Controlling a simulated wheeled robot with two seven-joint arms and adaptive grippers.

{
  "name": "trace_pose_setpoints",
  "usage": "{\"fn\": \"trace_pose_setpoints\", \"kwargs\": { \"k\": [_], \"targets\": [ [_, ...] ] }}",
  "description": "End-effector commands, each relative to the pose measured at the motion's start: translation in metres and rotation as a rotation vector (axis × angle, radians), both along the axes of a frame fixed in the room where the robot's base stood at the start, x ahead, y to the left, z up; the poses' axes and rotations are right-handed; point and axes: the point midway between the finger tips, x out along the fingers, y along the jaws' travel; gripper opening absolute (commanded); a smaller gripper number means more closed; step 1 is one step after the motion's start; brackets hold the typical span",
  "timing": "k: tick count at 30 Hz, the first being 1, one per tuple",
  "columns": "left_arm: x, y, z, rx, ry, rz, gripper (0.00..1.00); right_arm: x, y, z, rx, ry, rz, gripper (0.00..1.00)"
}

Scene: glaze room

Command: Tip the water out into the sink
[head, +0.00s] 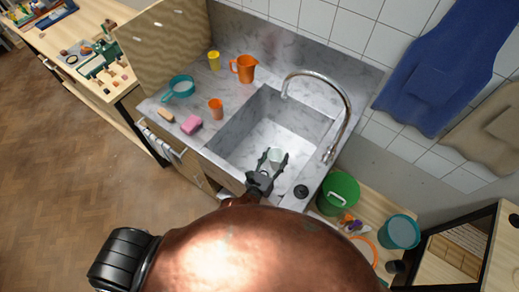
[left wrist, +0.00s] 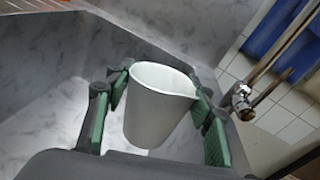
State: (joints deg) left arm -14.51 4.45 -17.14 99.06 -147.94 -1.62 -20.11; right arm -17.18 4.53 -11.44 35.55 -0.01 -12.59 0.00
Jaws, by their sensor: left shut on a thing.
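My left gripper (head: 273,162) is over the front part of the grey marble sink (head: 301,125). It is shut on a small white cup (head: 275,155). In the left wrist view the white cup (left wrist: 155,108) sits between the green-padded fingers (left wrist: 155,105), with its rim upward and somewhat tilted in the picture. I cannot see whether water is in it. The sink basin (left wrist: 45,125) shows behind and below the cup. My right gripper is not in view.
A chrome tap (head: 345,105) arches over the sink's right side. An orange jug (head: 244,68), yellow cup (head: 214,60), orange cup (head: 216,109), teal pan (head: 180,87) and pink sponge (head: 191,124) stand on the counter left of the basin. A green bucket (head: 338,193) is at the right.

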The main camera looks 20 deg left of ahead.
Motion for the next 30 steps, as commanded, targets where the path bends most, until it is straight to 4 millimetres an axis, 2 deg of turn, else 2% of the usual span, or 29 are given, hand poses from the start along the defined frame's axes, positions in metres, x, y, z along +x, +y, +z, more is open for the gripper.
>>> {"fn": "trace_pose_setpoints", "kwargs": {
  "k": [7,20,27,30],
  "targets": [
    [0.01,0.014,-0.007,-0.126,0.095,0.0,0.25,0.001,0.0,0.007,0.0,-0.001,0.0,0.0],
    [0.029,0.039,-0.026,-0.348,0.261,-0.001,0.25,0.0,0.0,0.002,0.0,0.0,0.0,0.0],
    [0.034,0.045,-0.018,-0.474,0.354,0.0,0.25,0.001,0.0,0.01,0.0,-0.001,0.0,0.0],
    [0.034,0.046,-0.028,-0.526,0.394,0.0,0.25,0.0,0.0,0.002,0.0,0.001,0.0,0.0]
  ]
}}
